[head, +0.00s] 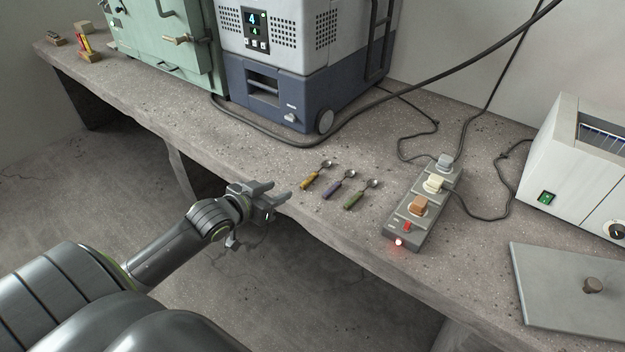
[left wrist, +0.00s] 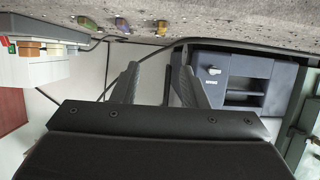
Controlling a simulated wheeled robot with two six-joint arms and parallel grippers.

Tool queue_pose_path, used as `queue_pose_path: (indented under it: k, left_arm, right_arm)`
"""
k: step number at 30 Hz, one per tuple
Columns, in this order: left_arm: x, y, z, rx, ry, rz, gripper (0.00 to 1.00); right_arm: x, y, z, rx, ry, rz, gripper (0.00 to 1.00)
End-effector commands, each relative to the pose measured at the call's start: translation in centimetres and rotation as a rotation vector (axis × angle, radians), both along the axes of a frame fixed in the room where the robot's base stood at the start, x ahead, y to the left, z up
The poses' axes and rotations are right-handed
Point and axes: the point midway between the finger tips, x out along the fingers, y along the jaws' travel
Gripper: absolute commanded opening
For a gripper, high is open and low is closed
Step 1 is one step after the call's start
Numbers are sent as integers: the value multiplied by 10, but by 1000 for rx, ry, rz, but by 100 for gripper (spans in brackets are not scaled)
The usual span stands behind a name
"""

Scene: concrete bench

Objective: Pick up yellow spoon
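The yellow spoon (head: 313,177) lies on the bench near its front edge, leftmost of three spoons, with its metal bowl pointing to the back right. It also shows in the left wrist view (left wrist: 162,28), at the top. My left gripper (head: 280,190) is open and empty, at the bench's front edge, to the left of and nearer than the yellow spoon, not touching it. Its two fingers (left wrist: 152,85) stand apart in the left wrist view. My right gripper is not in view.
A purple spoon (head: 335,187) and a green spoon (head: 358,195) lie just right of the yellow one. A power strip (head: 420,208) with plugs is further right. A blue-grey cooler (head: 283,99) and cable stand behind. The bench (head: 250,160) is bare around the spoons.

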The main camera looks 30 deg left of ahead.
Motion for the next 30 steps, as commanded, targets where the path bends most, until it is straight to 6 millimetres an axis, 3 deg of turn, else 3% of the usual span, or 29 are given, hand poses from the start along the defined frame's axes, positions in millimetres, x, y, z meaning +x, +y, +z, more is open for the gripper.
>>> queue_pose_path:
  k: [12, 22, 30]
  left_arm:
    - [74, -4, -32, -2, -1, 2, 40]
    - [96, -5, -42, -1, 0, 1, 40]
    - [128, -7, -56, -1, 0, 1, 40]
  right_arm:
    - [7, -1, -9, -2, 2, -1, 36]
    - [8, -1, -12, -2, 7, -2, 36]
    - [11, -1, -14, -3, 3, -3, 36]
